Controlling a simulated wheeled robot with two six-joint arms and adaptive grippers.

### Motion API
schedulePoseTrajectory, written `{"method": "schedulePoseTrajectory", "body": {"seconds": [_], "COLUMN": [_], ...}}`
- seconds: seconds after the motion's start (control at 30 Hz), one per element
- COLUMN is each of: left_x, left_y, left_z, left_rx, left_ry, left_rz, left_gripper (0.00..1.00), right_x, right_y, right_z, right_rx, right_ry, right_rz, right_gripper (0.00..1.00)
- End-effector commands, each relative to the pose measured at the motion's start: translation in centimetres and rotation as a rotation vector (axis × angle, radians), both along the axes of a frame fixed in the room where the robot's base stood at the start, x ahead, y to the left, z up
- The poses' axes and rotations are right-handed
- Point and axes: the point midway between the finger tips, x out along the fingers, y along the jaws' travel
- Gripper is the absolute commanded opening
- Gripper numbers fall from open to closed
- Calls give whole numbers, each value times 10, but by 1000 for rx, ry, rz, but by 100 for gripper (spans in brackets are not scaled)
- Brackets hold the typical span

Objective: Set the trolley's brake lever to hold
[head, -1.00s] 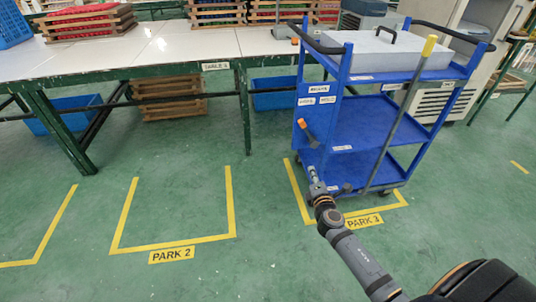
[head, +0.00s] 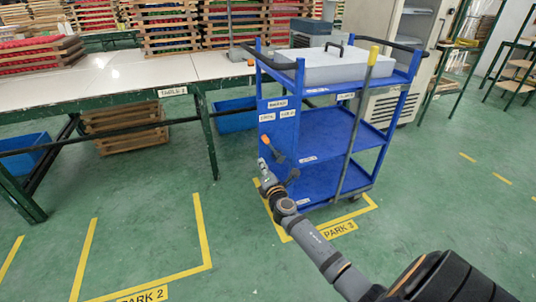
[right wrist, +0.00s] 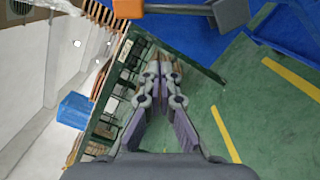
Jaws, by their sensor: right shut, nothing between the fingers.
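The blue trolley (head: 331,128) stands in the parking bay at the right of the head view. Its brake lever (head: 276,154), grey with an orange end, is on the trolley's left side below small labels (head: 278,104), slanting with the orange end up and left. In the right wrist view the lever (right wrist: 175,8) crosses the top edge, beyond my fingers. My right gripper (head: 262,164) is shut and empty, just below and left of the lever; contact is not clear. Its fingers also show in the right wrist view (right wrist: 160,75). My left gripper is out of view.
A long white table (head: 110,85) on green legs runs left of the trolley, with blue bins (head: 235,115) and wooden trays (head: 130,135) beneath. A grey case (head: 330,72) lies on the trolley top. A grey pole with a yellow tip (head: 357,115) rises at its front. The left floor is clear.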

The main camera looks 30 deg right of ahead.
Motion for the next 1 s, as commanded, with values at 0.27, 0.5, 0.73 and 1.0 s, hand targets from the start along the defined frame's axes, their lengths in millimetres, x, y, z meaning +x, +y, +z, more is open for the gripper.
{"method": "schedulePoseTrajectory", "body": {"seconds": [0.27, 0.5, 0.73, 1.0], "left_x": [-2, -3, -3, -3], "left_y": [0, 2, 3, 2], "left_z": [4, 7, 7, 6], "left_rx": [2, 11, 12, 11], "left_ry": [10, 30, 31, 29], "left_rz": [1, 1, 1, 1], "left_gripper": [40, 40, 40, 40], "right_x": [27, 27, 27, 33], "right_y": [-29, -42, -43, -42], "right_z": [15, 20, 20, 21], "right_rx": [-4, -1, 0, 24], "right_ry": [0, 0, 0, -6], "right_rz": [0, 1, 1, 0], "right_gripper": [0, 0, 0, 0]}}
